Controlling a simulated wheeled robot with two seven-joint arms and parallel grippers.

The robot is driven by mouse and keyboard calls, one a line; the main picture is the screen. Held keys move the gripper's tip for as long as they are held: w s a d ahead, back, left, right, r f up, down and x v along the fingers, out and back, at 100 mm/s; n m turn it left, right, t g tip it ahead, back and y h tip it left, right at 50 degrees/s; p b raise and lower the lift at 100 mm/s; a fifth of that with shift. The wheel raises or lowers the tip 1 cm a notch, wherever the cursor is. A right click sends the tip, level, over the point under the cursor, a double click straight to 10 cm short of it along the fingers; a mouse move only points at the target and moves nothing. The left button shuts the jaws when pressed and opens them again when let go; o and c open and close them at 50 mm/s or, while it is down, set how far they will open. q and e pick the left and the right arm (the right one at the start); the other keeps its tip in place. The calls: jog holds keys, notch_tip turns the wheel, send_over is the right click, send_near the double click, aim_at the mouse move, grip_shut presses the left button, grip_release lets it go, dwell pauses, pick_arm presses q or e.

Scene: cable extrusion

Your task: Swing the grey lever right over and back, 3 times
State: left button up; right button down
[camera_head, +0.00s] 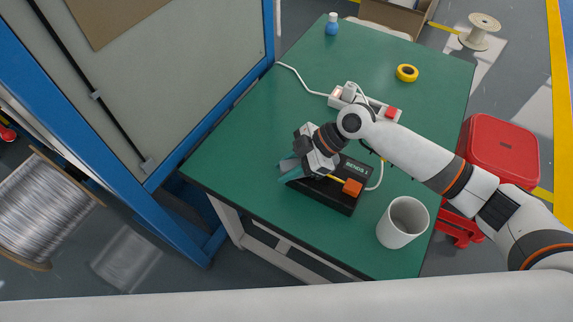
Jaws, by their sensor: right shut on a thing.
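A black device (338,202) with a small label panel (357,168) and an orange block (352,187) sits on the green table. My right gripper (301,158) reaches in from the right and is down at the device's left end. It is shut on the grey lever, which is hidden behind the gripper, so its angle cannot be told. A teal piece (288,168) shows beside the fingertips. My left gripper is not in view.
A white cup (402,222) stands at the table's front right. A power strip (364,102) with a white cable lies behind the device. Yellow tape (407,73) and a blue bottle (332,25) stand farther back. The table's left part is clear.

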jog(key=shift+s+f+g, duration=0.3)
jog(key=shift+s+f, duration=0.05)
jog(key=shift+s, duration=0.2)
jog(key=shift+n, duration=0.3)
jog(key=shift+d, duration=0.1)
jog(key=c, duration=1.5)
grip_release()
jog(key=o, duration=0.4)
jog(key=shift+r, duration=0.2)
jog(key=shift+w+r, duration=0.1)
jog(key=shift+w+d+r, duration=0.1)
jog(key=shift+d+r, duration=0.1)
jog(key=shift+d, duration=0.05)
jog(key=b+v, duration=0.1)
jog(key=v, duration=1)
jog(key=shift+d+r, duration=0.1)
jog(key=shift+r, duration=0.05)
